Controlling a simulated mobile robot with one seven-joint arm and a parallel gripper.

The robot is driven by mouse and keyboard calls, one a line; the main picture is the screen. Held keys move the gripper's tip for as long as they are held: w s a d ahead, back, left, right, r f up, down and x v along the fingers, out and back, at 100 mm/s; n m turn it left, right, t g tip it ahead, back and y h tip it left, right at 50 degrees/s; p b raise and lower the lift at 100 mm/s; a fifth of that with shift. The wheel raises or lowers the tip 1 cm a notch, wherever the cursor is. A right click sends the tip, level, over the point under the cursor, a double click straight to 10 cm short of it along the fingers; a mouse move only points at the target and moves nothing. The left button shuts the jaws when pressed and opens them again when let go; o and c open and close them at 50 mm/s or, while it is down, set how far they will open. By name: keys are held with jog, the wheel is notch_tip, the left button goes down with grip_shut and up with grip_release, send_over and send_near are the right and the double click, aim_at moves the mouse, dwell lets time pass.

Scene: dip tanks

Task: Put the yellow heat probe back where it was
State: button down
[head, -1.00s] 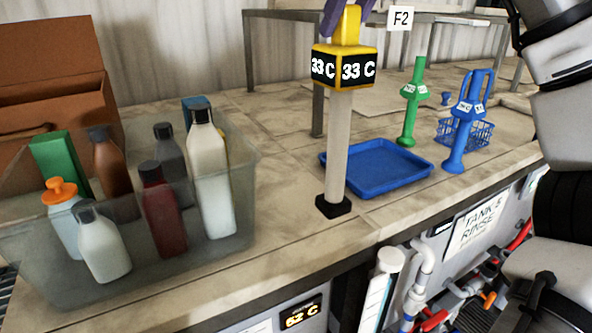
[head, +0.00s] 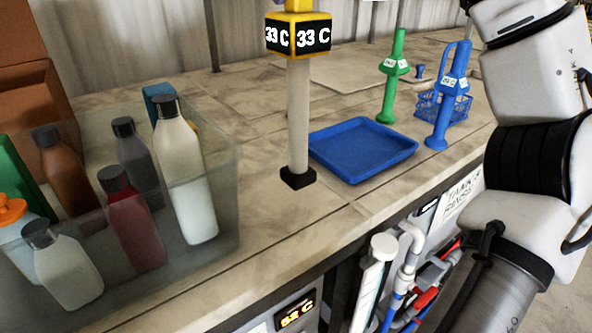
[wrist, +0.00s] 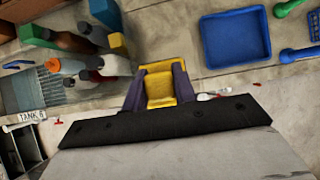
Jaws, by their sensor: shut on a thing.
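The yellow heat probe (head: 298,38) has a yellow and black head reading 33 C, a pale grey shaft and a black foot. It is upright near the counter's front edge, just left of the blue tray. I cannot tell whether its foot touches the counter. In the wrist view, my gripper (wrist: 159,82) has its purple fingers closed on both sides of the probe's yellow top (wrist: 160,92). In the head view the fingers are above the frame. The probe's shaft is hidden in the wrist view.
A clear bin (head: 225,215) of bottles stands left of the probe. The blue tray (head: 345,170) lies to its right. A green probe (head: 391,85) and a blue probe (head: 446,105) stand upright beyond it, near a blue basket (head: 460,107). Pipes (head: 410,250) line the tank front below.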

aim_at(297, 59)
jog(key=shift+f+p, duration=0.65)
jog(key=shift+f, duration=4.25)
jog(key=shift+f, duration=0.15)
jog(key=c, duration=1.1)
grip_release()
jog(key=b+v, duration=0.1)
jog(key=v, duration=0.3)
jog(key=b+v, duration=0.1)
jog(key=v, duration=0.9)
jog(key=shift+w+a+b, duration=0.15)
jog(key=shift+w+b, duration=0.15)
jog(key=shift+b, duration=0.1)
